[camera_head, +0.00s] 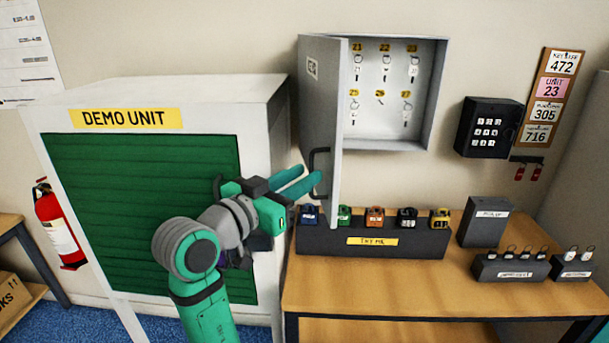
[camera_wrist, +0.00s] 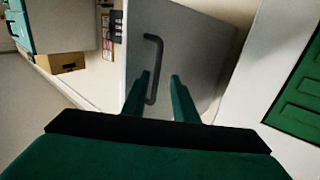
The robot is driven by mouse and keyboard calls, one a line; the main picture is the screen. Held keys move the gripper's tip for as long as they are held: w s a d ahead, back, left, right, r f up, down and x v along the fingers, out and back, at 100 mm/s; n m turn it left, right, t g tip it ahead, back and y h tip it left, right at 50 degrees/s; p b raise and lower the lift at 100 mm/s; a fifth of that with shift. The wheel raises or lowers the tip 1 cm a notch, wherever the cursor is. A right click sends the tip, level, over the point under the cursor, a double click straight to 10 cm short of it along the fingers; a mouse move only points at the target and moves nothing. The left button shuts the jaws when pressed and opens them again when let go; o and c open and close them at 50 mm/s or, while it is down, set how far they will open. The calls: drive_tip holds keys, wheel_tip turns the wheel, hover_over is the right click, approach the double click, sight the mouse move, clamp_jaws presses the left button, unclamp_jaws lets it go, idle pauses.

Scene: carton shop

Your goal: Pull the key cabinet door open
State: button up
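The key cabinet (camera_head: 440,95) is on the wall, and its grey door (camera_head: 322,110) stands wide open, swung out on the left side. Keys on hooks show inside. A dark bar handle (camera_head: 313,158) is on the door's outer face; it also shows in the wrist view (camera_wrist: 158,62). My gripper (camera_head: 303,180) is at the lower part of the handle. In the wrist view its two green fingers (camera_wrist: 160,92) are apart, with the handle's lower end between them, closer to the left finger. I cannot tell whether that finger touches it.
A white cabinet with a green shutter, marked DEMO UNIT (camera_head: 150,190), stands close on the left. Below the door is a wooden table (camera_head: 370,285) with a dark padlock stand (camera_head: 420,243). A keypad box (camera_head: 488,128) is on the wall to the right.

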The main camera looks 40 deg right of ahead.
drive_tip(key=s+a, duration=0.1)
drive_tip(key=a, duration=0.8)
drive_tip(key=shift+s+a, duration=0.3)
drive_tip(key=shift+f, duration=0.15)
